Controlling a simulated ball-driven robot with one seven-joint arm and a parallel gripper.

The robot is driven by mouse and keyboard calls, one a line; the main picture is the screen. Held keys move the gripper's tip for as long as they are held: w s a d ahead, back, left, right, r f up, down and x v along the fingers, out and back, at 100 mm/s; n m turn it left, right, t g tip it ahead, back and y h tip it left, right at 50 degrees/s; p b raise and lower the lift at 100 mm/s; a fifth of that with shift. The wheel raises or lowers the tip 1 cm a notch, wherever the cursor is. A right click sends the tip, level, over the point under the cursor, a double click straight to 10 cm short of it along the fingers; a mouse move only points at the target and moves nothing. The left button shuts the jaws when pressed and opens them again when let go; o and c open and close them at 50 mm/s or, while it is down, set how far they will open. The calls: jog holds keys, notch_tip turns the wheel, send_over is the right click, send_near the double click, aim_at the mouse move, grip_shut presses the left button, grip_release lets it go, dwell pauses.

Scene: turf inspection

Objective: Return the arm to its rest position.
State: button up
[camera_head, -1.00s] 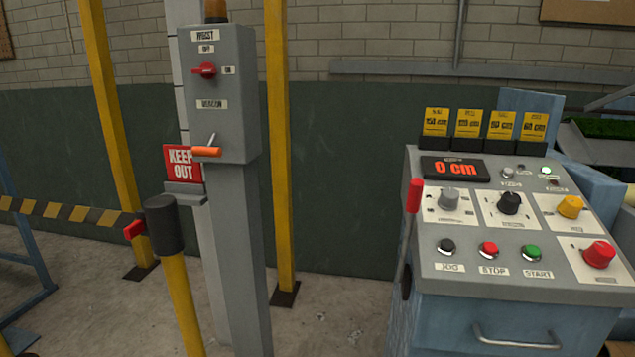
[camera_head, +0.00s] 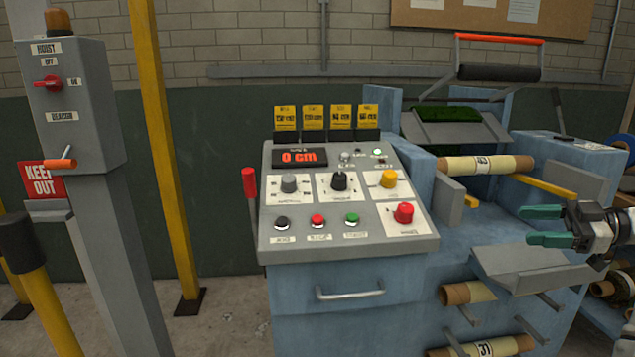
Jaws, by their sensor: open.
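My gripper (camera_head: 546,225) is at the right edge of the head view, with two green fingers pointing left. The fingers are apart and nothing is between them. Part of my arm shows behind it, cut off by the right edge. The gripper is in front of the blue machine (camera_head: 350,325), over or near a grey tilted tray (camera_head: 530,268); I cannot tell the gap. It is well to the right of the control panel (camera_head: 350,240).
A cardboard roll marked 43 (camera_head: 484,165) lies across the machine; more rolls (camera_head: 505,346) sit below. A grey hoist box (camera_head: 70,90), a yellow post (camera_head: 165,150) and a keep-out sign (camera_head: 41,180) stand left. Floor (camera_head: 225,315) shows between post and machine.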

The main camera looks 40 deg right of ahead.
jog(key=w+a+f+m+g, duration=0.2)
jog(key=w+a+f, duration=0.3)
jog(key=a+f, duration=0.3)
jog(key=w+a+f+m+g, duration=0.25)
jog(key=w+a+f, duration=0.3)
jog(key=f, duration=0.45)
jog(key=a+f+m+g+h, duration=0.2)
jog(key=a+f+m+g, duration=0.15)
jog(key=a+f, duration=1.2)
jog(key=s+a+f+m+g+h, duration=0.1)
jog(key=s+a+f+g+h, duration=0.2)
jog(key=s+a, duration=0.45)
jog(key=s+a+f+m+g+h, duration=0.1)
jog(key=s+a+f+g+h, duration=0.2)
jog(key=s, duration=0.8)
notch_tip(320, 180, up, 16)
jog(key=a+p, duration=0.1)
jog(key=p, duration=1.4)
jog(key=shift+t, duration=0.4)
jog(key=shift+a, duration=0.1)
